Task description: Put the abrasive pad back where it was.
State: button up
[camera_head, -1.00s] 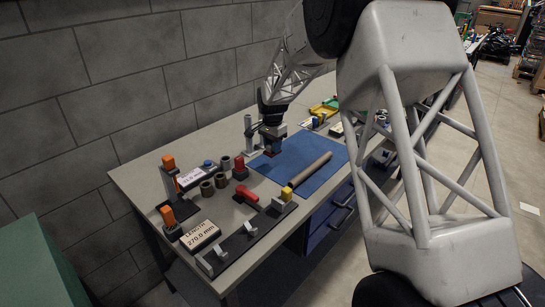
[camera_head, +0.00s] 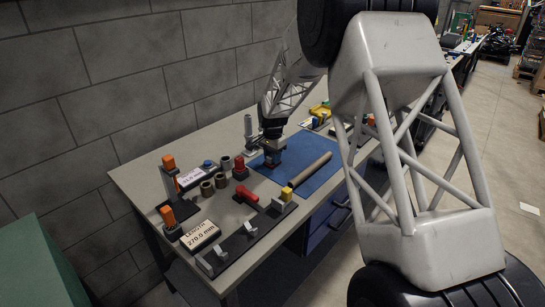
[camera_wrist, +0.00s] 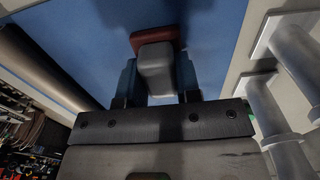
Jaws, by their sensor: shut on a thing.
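My gripper (camera_head: 272,160) is over the left part of the blue mat (camera_head: 325,186). In the wrist view, its two fingers (camera_wrist: 156,85) are shut on the grey block-like grip of the abrasive pad (camera_wrist: 153,62). The pad's reddish-brown face (camera_wrist: 152,38) shows beyond the grip, over blue mat. In the head view the pad is mostly hidden by the gripper. I cannot tell whether it touches the mat.
A brown tube (camera_head: 306,170) lies on the mat, right of my gripper. A metal post stand (camera_head: 248,130) is close on the left; metal cylinders (camera_wrist: 285,100) show at the wrist view's right. Clamps, bushings (camera_head: 221,180) and a length sign (camera_head: 201,235) occupy the front left.

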jog(key=shift+f, duration=0.1)
jog(key=o, duration=1)
jog(key=shift+c, duration=0.2)
notch_tip(320, 180, up, 12)
jog(key=shift+r, duration=0.2)
dwell(0.6)
